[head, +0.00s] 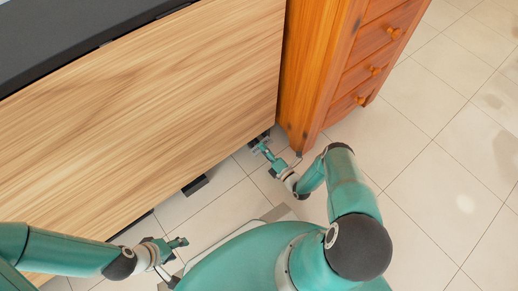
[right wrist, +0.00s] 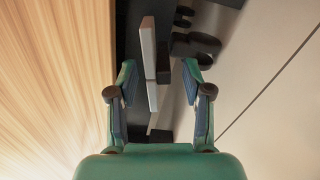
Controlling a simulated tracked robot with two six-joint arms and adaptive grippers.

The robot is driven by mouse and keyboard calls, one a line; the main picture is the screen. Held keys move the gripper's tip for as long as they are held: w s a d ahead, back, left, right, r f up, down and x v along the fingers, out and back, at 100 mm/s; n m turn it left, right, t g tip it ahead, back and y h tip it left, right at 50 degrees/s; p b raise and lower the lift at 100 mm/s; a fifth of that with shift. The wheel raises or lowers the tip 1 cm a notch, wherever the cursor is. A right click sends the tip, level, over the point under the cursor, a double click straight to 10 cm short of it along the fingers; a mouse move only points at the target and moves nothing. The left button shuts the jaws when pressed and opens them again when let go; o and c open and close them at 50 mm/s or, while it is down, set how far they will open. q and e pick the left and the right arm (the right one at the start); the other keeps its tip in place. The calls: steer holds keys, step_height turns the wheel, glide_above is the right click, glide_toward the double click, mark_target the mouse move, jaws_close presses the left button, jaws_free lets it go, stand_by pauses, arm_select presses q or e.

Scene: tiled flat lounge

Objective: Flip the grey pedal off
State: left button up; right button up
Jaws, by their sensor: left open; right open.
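A light grey, flat plate that looks like the grey pedal (right wrist: 148,62) shows in the right wrist view, low beside the wood panel. A darker part lies just to its right. My right gripper (right wrist: 160,70) is open, with its two fingers on either side of the plate in that view. I cannot tell whether they touch it. In the head view my right gripper (head: 263,148) is down at the foot of the panel, and the pedal is too small to make out clearly. My left gripper (head: 180,242) is open and empty, above the floor at lower left.
A large wood panel (head: 150,110) with a dark top (head: 70,35) fills the left. An orange wooden drawer cabinet (head: 330,70) stands close to the right gripper. A dark foot (head: 195,185) sticks out under the panel. Tiled floor (head: 440,170) is clear at right.

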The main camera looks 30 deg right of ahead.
steer(key=shift+w, duration=1.2)
steer(key=shift+a, duration=0.1)
jaws_close()
